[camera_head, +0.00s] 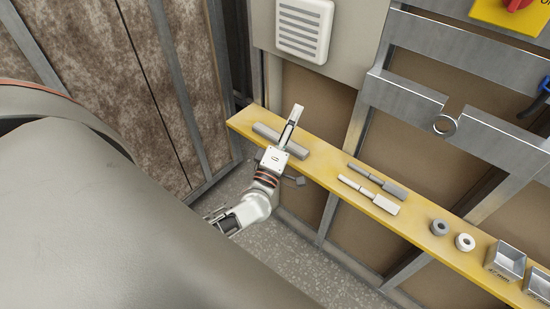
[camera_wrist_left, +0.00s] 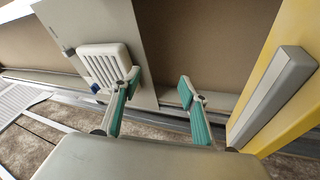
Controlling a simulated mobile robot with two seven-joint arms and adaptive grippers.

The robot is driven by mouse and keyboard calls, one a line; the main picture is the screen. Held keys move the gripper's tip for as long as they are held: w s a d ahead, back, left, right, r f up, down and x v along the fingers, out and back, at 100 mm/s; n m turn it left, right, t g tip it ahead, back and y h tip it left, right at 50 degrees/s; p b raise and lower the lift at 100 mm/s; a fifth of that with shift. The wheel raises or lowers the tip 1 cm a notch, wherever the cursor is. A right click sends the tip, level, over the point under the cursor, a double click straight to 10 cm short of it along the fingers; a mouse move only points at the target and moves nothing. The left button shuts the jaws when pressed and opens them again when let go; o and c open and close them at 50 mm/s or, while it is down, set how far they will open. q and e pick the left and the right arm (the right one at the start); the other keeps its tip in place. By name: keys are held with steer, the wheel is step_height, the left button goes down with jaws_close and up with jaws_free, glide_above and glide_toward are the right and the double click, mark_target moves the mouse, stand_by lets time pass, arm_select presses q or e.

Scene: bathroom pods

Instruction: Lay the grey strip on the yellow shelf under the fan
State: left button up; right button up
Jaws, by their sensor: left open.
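The grey strip (camera_head: 265,131) lies lengthwise on the far left end of the yellow shelf (camera_head: 330,180), below the white slatted fan (camera_head: 303,28) on the wall panel. In the left wrist view the strip (camera_wrist_left: 278,97) lies on the yellow surface (camera_wrist_left: 262,62) at the right, apart from the fingers. My left gripper (camera_head: 292,122) is over the strip in the head view and hides its middle. In the wrist view the gripper (camera_wrist_left: 160,90) is open and empty, with green pads. The fan (camera_wrist_left: 103,68) shows behind its left finger. My right gripper is not in view.
On the shelf to the right lie a dark handled tool (camera_head: 378,180) and a light one (camera_head: 370,194). Beyond them are a grey ring (camera_head: 439,227), a white ring (camera_head: 465,242) and metal bins (camera_head: 506,260). Metal rails (camera_head: 405,97) and a yellow panel with a red knob are above.

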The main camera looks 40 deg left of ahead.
arm_select(q)
steer(key=s+d+f+m+g+h, duration=0.3)
steer(key=s+d+f+m+h, duration=0.3)
steer(key=d+f+m, duration=0.3)
steer(key=s+d+f+m+g, duration=0.1)
steer(key=s+f+m+g, duration=0.7)
steer(key=s+f, duration=0.8)
step_height(320, 180, down, 3)
steer(key=m, duration=0.3)
steer(key=shift+s+m, duration=0.3)
steer(key=shift+m, duration=0.1)
